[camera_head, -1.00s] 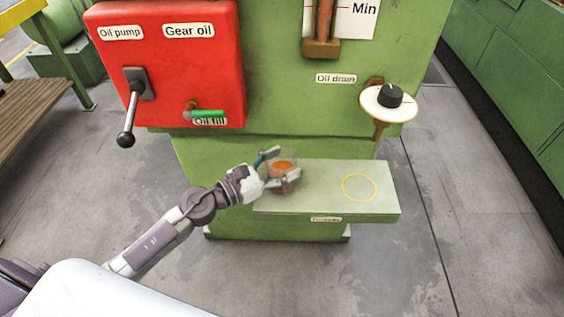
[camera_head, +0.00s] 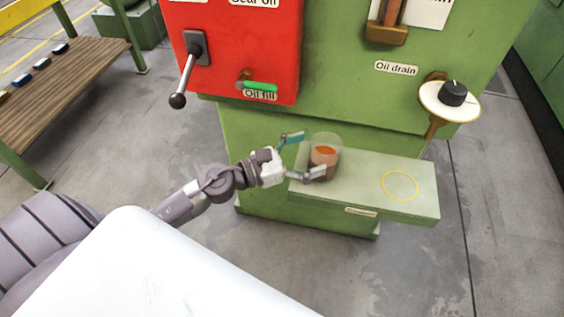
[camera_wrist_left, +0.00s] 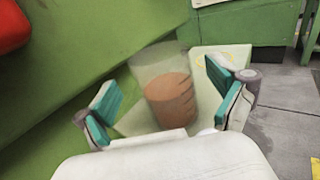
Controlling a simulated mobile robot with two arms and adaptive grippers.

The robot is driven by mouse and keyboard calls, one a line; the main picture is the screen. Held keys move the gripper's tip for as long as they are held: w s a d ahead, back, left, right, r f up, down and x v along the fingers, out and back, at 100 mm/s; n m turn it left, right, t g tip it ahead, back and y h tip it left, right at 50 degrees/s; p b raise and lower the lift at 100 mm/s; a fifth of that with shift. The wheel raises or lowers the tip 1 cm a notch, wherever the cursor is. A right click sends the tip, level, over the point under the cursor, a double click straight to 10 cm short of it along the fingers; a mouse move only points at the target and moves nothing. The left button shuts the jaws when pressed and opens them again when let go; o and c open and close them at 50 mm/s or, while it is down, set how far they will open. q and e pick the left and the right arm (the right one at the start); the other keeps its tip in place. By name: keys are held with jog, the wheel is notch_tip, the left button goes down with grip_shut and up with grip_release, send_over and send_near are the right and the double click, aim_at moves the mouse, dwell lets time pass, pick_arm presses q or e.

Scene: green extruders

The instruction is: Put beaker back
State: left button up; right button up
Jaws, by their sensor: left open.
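The beaker (camera_head: 324,156) is clear with orange-brown liquid in it. It stands upright at the left end of the pale green shelf (camera_head: 365,170). A yellow circle (camera_head: 400,186) is marked on the right part of the shelf, and nothing stands on it. My left gripper (camera_head: 305,155) is open at the beaker's left side. In the left wrist view the beaker (camera_wrist_left: 165,88) shows between and beyond the two teal-padded fingers (camera_wrist_left: 170,92), with room on both sides. My right gripper is not in view.
The green machine carries a red panel (camera_head: 235,45) with a black-knobbed lever (camera_head: 184,80) and a green-handled valve (camera_head: 258,86) above the shelf. The oil drain knob (camera_head: 453,93) sits above its right end. A wooden bench (camera_head: 60,80) stands at the left.

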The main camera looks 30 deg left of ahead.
pick_arm(q)
jog(key=s+a+f+n+t+y+b, duration=0.1)
jog(key=s+a+n+y, duration=0.2)
jog(key=a+n+y, duration=0.7)
jog(key=s+a+f+n+t+y+b, duration=0.1)
jog(key=s+a+f+n+y, duration=0.2)
jog(key=n, duration=1.4)
jog(key=s+d+f+n+g+h, duration=0.1)
jog(key=s+d+f+n+g, duration=0.4)
jog(key=s+f+n+g, duration=0.1)
jog(key=s+d+f+n+g+h, duration=0.1)
jog(key=s+d+f+n+g, duration=0.4)
jog(key=s+n, duration=0.3)
jog(key=shift+s+f+n+g, duration=0.3)
jog(key=shift+s+f+g, duration=0.1)
jog(key=shift+s+g, duration=0.5)
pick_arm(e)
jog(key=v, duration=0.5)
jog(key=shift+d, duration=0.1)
pick_arm(q)
jog(key=shift+s, duration=0.1)
